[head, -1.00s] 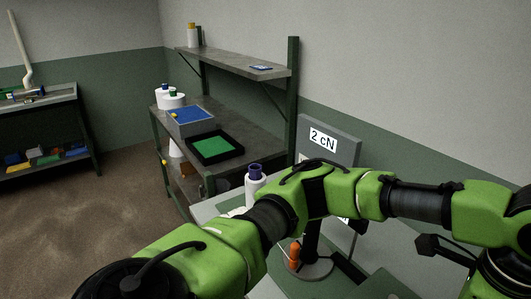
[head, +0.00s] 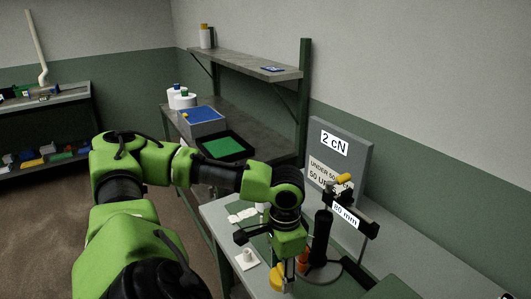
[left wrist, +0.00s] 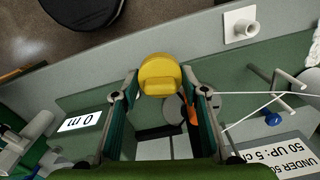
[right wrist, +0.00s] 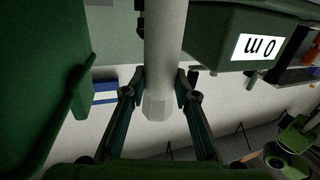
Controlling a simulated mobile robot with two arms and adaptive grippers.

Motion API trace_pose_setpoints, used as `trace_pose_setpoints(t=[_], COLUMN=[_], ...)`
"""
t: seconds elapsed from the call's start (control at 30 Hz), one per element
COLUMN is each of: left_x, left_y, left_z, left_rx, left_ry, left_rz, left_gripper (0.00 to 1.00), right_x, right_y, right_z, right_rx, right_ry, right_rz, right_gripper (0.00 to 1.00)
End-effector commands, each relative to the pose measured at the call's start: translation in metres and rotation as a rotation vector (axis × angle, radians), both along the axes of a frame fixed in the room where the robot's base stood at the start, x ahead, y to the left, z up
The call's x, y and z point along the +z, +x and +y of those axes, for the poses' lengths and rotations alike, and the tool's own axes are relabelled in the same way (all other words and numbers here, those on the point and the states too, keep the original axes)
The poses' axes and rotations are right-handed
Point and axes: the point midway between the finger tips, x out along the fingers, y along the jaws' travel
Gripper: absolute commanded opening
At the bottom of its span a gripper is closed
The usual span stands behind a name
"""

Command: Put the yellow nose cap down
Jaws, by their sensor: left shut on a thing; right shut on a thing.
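The yellow nose cap (left wrist: 159,75) is a round yellow disc with a raised grip bar. My left gripper (left wrist: 160,88) is shut on it, its two fingers on either side of the bar. In the head view the cap (head: 277,278) hangs below my left gripper (head: 284,268) over the worktable; whether it touches anything is unclear. A white square base with a short peg (left wrist: 240,26) stands beside it, empty; it also shows in the head view (head: 247,258). My right gripper (right wrist: 161,85) is shut on a pale rod (right wrist: 165,45) with a faceted end.
A grey sign board (head: 347,150) rises behind. A shelf unit with a blue-topped box (head: 203,117) stands further back.

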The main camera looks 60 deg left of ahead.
Motion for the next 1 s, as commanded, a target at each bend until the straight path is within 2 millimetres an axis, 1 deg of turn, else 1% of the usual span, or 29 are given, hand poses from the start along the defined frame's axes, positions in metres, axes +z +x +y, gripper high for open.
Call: trace_pose_setpoints(t=[0.03, 0.1, 0.2, 0.27, 0.37, 0.5, 0.6, 0.77, 1.0], left_x=[0.002, 0.005, 0.009, 0.008, -0.004, -0.031, -0.045, -0.056, -0.087], left_y=[-0.003, -0.005, -0.008, -0.009, -0.01, -0.01, -0.01, -0.01, -0.01], left_z=[0.018, 0.034, 0.05, 0.055, 0.058, 0.057, 0.058, 0.058, 0.057], left_rx=[0.064, 0.127, 0.188, 0.21, 0.224, 0.225, 0.224, 0.224, 0.223], left_ry=[0.005, 0.004, 0.002, 0.0, -0.002, -0.005, -0.004, -0.003, -0.004], left_rz=[0.002, 0.001, -0.001, 0.001, 0.004, 0.003, 0.002, 0.002, 0.003], left_gripper=[0.2, 0.2, 0.2, 0.2, 0.2, 0.2, 0.2, 0.2, 0.2], right_x=[-0.007, -0.007, -0.007, -0.007, -0.007, -0.007, -0.007, -0.007, -0.007], right_y=[-0.002, -0.002, -0.002, -0.002, -0.002, -0.002, -0.002, -0.002, -0.002], right_z=[0.001, 0.001, 0.001, 0.001, 0.001, 0.001, 0.001, 0.001, 0.001], right_rx=[0.004, 0.004, 0.004, 0.004, 0.004, 0.004, 0.004, 0.004, 0.004], right_ry=[-0.005, -0.005, -0.005, -0.005, -0.005, -0.005, -0.005, -0.005, -0.005], right_rz=[0.016, 0.016, 0.016, 0.016, 0.016, 0.016, 0.016, 0.015, 0.015], right_gripper=[0.0, 0.0, 0.0, 0.0, 0.0, 0.0, 0.0, 0.0, 0.0])
